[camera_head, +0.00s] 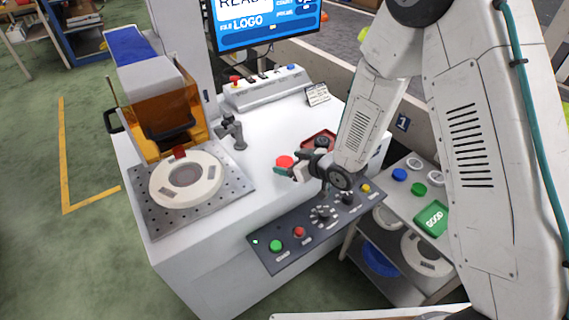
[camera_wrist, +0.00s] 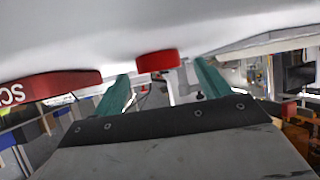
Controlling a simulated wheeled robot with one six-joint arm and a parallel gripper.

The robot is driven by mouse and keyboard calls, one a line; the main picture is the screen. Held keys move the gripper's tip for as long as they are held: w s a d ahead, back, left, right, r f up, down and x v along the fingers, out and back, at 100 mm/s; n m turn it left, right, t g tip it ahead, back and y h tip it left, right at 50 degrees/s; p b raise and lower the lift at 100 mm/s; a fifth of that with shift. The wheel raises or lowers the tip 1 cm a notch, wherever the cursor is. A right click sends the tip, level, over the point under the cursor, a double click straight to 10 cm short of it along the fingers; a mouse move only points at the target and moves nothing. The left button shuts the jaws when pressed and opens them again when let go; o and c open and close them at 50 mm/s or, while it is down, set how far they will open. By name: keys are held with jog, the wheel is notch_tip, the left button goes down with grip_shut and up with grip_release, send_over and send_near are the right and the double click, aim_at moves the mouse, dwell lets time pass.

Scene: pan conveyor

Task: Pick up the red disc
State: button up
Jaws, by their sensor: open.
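The red disc (camera_head: 285,161) lies on the white tabletop, left of a red tray. My gripper (camera_head: 283,171) is right at the disc, with its teal fingers low near the tabletop. In the wrist view the red disc (camera_wrist: 158,61) shows in the gap between the two open teal fingertips of my gripper (camera_wrist: 161,76), near their ends. The gap is empty apart from the disc's overlap in the picture. I cannot tell whether either finger touches the disc.
The red tray (camera_head: 307,143) is partly behind my wrist; its lettered edge (camera_wrist: 50,86) shows in the wrist view. A control panel (camera_head: 262,254) with buttons and knobs runs along the front edge. A machine with a round plate (camera_head: 208,198) stands left. Coloured discs lie on a right-hand shelf (camera_head: 405,205).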

jog(key=shift+x, duration=0.8)
jog(key=c, duration=1.2)
jog(key=shift+o, duration=0.2)
